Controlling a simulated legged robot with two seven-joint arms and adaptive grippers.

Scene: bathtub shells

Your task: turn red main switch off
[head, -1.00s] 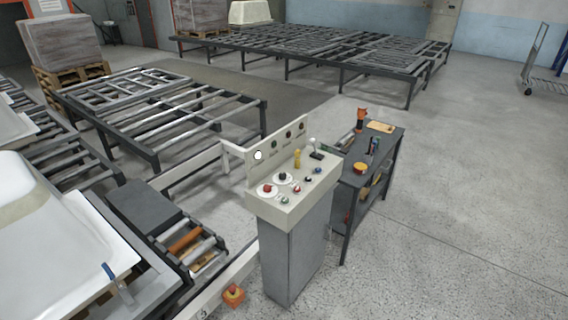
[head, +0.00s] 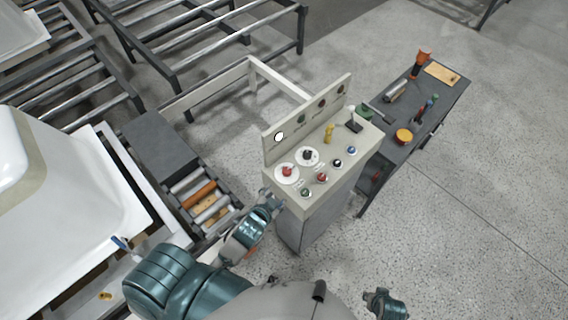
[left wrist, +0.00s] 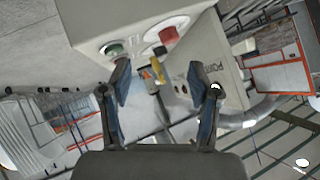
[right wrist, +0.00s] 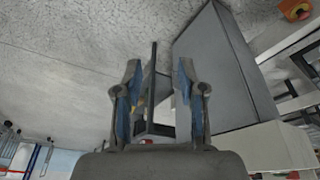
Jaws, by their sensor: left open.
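A red switch (head: 287,171) sits on a round white plate at the near left of the grey control console's (head: 322,205) sloping top. My left gripper (head: 270,199) is beside the console's near left edge, apart from the switch. In the left wrist view it is open and empty (left wrist: 160,84), with a red knob (left wrist: 169,35) beyond its fingertips and a green button (left wrist: 115,49) to the left. My right gripper (head: 385,303) is low at the bottom of the head view, away from the console. In the right wrist view it is open and empty (right wrist: 160,84).
A black knob (head: 307,154), a smaller red button (head: 322,177) and a yellow part (head: 329,133) stand near the switch. An upright back panel (head: 308,117) rises behind. A tool table (head: 430,100) is at right, a roller conveyor (head: 205,203) at left.

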